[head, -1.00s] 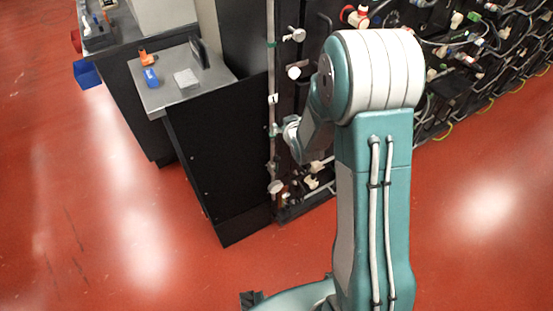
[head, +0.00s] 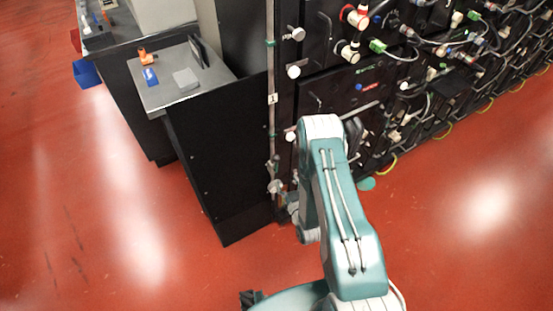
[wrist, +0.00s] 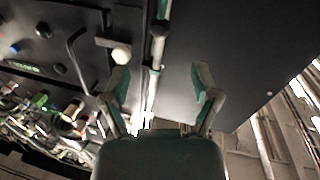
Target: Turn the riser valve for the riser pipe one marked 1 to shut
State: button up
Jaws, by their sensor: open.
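The riser pipe (head: 271,120) is a thin pale vertical pipe with a white tag marked 1 (head: 272,98), beside the black panel. Low on it are metal fittings and a pale round part (head: 275,187); I cannot tell surely which is the valve handle. In the wrist view the pipe (wrist: 151,92) with a grey fitting (wrist: 158,30) runs between my open, empty gripper (wrist: 160,78) fingers, apart from both. In the head view my arm largely hides my gripper, low near the pipe's foot. The valve's setting cannot be read.
A black cabinet side (head: 222,160) stands left of the pipe. Battery racks with cables and connectors (head: 440,50) fill the right. A white knob (wrist: 121,54) is close to my left finger in the wrist view. A bench (head: 165,97) holds small items. Red floor in front is clear.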

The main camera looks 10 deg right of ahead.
aim_at(276, 159)
jog(key=w, duration=0.3)
jog(key=w+a, duration=0.1)
jog(key=w, duration=0.6)
jog(key=shift+w+a, duration=0.15)
jog(key=shift+w, duration=0.2)
grip_shut()
